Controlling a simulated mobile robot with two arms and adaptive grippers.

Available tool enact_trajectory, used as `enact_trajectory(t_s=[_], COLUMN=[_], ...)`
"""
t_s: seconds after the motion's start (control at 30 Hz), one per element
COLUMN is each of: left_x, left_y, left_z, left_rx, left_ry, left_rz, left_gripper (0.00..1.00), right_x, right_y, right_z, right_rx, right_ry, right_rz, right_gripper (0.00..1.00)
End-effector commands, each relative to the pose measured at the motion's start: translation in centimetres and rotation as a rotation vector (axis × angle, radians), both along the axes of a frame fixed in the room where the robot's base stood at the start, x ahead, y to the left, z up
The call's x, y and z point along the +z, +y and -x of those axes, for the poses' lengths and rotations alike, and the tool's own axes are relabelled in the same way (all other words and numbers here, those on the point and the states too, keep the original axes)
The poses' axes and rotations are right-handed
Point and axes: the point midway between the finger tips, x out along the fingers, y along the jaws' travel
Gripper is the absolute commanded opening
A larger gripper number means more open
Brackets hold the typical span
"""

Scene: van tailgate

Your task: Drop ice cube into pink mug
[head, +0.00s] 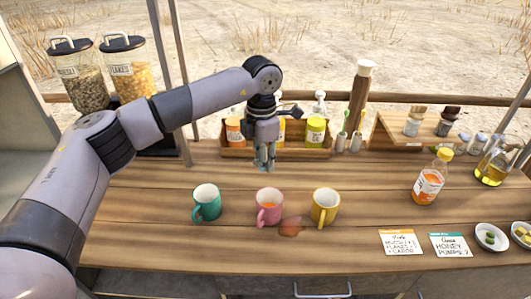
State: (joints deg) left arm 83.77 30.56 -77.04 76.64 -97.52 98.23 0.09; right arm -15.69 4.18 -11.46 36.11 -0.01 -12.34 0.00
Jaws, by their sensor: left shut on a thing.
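The pink mug (268,208) stands upright on the wooden counter, between the teal mug (206,203) and the yellow mug (325,207). It holds something orange inside. My left gripper (264,166) points down above and behind the pink mug. It is shut on a small pale, clear piece, which looks like the ice cube (264,165); the fingers hide most of it. My right gripper is not in view.
An orange-brown spill (291,226) lies right of the pink mug. A wooden box (235,150) with bottles stands behind my left gripper. An orange bottle (430,178) and two cards (401,242) are to the right. The counter's front left is clear.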

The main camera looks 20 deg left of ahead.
Motion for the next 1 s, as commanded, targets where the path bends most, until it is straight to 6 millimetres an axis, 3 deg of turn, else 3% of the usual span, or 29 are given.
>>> enact_trajectory(t_s=[0.1,0.27,0.37,0.6,0.8,0.83,1.0], left_x=[-1.3,-3.3,-4.5,-5.6,-5.6,-5.6,-5.6], left_y=[0.0,0.0,0.0,0.0,0.0,0.0,0.0], left_z=[0.0,0.0,0.1,0.0,0.0,0.0,0.0], left_rx=[-0.001,-0.001,-0.001,-0.001,-0.001,-0.001,-0.001], left_ry=[0.001,0.001,0.001,-0.001,-0.001,-0.001,0.000], left_rz=[0.000,0.000,-0.001,-0.001,-0.001,-0.001,0.000], left_gripper=[0.07,0.07,0.07,0.07,0.07,0.20,0.31], right_x=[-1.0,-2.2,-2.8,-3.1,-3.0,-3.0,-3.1], right_y=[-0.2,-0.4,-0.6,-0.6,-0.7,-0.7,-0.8], right_z=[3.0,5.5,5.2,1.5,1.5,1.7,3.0], right_rx=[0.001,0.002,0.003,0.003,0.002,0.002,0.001], right_ry=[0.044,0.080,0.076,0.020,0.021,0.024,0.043], right_rz=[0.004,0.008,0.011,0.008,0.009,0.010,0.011], right_gripper=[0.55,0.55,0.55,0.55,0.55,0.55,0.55])
